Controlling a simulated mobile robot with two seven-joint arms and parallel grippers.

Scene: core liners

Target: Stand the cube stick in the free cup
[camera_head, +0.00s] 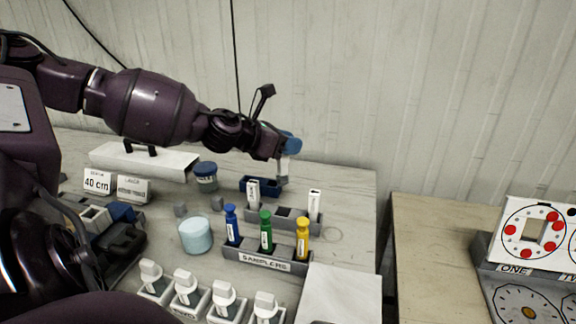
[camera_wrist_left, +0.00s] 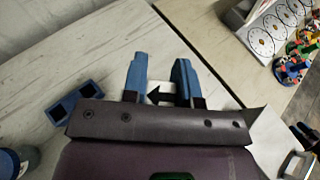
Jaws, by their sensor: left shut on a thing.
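My left gripper (camera_head: 291,143) is shut on a pale stick (camera_head: 283,168), which hangs roughly upright below the blue fingers. In the left wrist view, the left gripper's (camera_wrist_left: 160,85) two blue fingers close on this piece, and a dark arrow mark (camera_wrist_left: 160,95) shows between them. The stick's lower end is close to the right end of a blue two-hole block (camera_head: 246,186); I cannot tell whether they touch. A grey rack (camera_head: 302,222) in front has a white stick (camera_head: 253,194) on its left, another (camera_head: 315,204) on its right, and a dark open middle socket (camera_head: 284,212).
A SAMPLERS rack (camera_head: 262,261) with blue, green and yellow samplers stands nearer. Several white-topped pieces (camera_head: 185,285) fill a front row. A light-blue jar (camera_head: 195,235) and a dark-lidded jar (camera_head: 205,176) are left. The table's right side is fairly clear.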

